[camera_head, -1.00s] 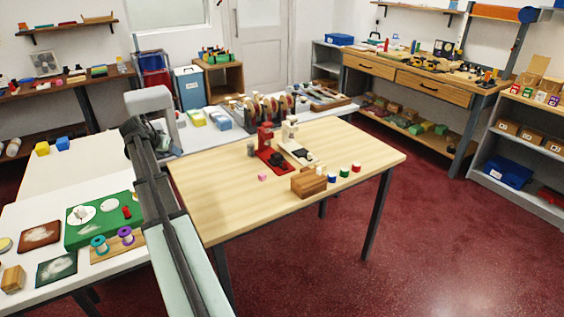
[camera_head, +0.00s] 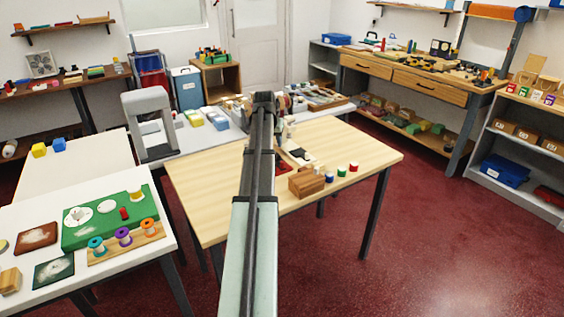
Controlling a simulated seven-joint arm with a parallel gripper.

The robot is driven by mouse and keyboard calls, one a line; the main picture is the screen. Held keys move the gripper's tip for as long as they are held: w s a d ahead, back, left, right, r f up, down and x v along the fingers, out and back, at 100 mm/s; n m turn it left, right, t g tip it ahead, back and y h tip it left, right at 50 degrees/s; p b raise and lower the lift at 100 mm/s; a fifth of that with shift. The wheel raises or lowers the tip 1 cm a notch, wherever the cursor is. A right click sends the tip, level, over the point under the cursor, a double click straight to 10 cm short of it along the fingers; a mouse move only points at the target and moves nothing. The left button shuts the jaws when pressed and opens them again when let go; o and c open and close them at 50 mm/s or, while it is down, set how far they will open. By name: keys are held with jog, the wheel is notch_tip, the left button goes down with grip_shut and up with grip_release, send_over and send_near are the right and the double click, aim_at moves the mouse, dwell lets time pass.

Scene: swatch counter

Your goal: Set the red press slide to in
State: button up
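The red press stands on the light wooden table (camera_head: 369,157), but my arm now crosses in front of it and hides nearly all of it. I cannot read its slide's position. A white press (camera_head: 301,157) with a dark part on its base stands just right of my arm. My arm reaches from the bottom middle up over the table. My gripper is hidden behind the arm's far end, so its fingers and their distance from the red press do not show.
A wooden block (camera_head: 306,183) sits right of my arm, with blue (camera_head: 329,177), green (camera_head: 341,171) and red (camera_head: 354,167) capped pieces beside it. The table's right part is clear. A green board (camera_head: 83,232) and spools (camera_head: 123,236) lie on the white table at left.

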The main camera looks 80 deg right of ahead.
aim_at(282, 163)
jog(key=x, duration=0.4)
jog(key=s+x, duration=0.1)
jog(key=x, duration=0.4)
jog(key=s+x, duration=0.1)
jog(key=x, duration=0.4)
jog(key=shift+s+d+r, duration=0.1)
jog(key=shift+r, duration=0.05)
jog(key=shift+c, duration=0.4)
grip_shut()
